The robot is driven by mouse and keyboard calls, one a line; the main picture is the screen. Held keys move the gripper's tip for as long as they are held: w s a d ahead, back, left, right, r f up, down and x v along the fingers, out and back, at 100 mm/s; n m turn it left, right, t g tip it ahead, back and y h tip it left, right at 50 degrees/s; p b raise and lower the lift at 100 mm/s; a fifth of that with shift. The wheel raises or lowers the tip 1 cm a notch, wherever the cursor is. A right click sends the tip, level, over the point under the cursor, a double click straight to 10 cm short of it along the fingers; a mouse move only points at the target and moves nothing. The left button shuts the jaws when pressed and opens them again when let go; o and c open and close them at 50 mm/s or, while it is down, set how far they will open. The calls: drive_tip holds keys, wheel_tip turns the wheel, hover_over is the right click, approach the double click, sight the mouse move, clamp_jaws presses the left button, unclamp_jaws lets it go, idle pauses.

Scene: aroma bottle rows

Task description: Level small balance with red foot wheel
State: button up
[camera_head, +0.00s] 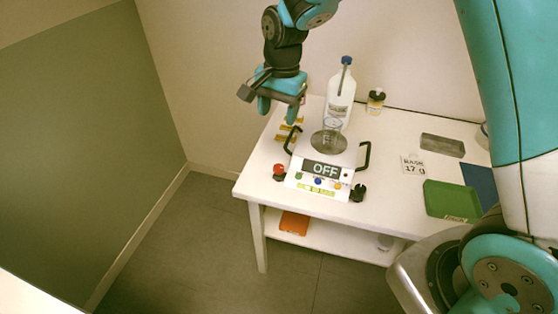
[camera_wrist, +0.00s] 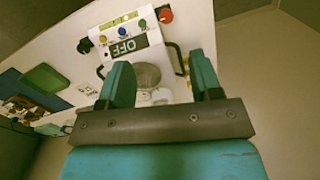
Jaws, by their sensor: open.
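A small white balance (camera_head: 322,158) stands on the white table, with a round metal pan and a display reading OFF. A glass beaker (camera_head: 332,130) stands on its pan. The red foot wheel (camera_head: 279,171) is at the balance's front left corner, and a black foot wheel (camera_head: 358,191) is at its front right. In the wrist view the balance (camera_wrist: 124,44) is upside down, with the red wheel (camera_wrist: 165,16) at upper right. My gripper (camera_head: 278,112) is open and empty, above the table's left side, behind and above the red wheel. It also shows in the wrist view (camera_wrist: 160,85).
Black handles flank the balance, the right one (camera_head: 363,155) standing clear. A white bottle (camera_head: 341,95) and a small dark-capped jar (camera_head: 375,101) stand behind. A green tray (camera_head: 451,200), grey block (camera_head: 442,145) and card (camera_head: 412,165) lie right. An orange item (camera_head: 294,223) is on the lower shelf.

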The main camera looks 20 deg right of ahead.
drive_tip(key=w+d+f+m, duration=0.2)
drive_tip(key=w+f+m, duration=0.2)
drive_tip(key=f, duration=0.1)
drive_tip(key=p, duration=0.3)
approach(279, 167)
drive_tip(key=shift+h, duration=0.4)
drive_tip(key=f, duration=0.9)
drive_tip(key=shift+w+a, duration=0.1)
drive_tip(key=shift+a, duration=0.3)
drive_tip(key=shift+c, duration=0.2)
drive_tip(key=c, duration=0.9)
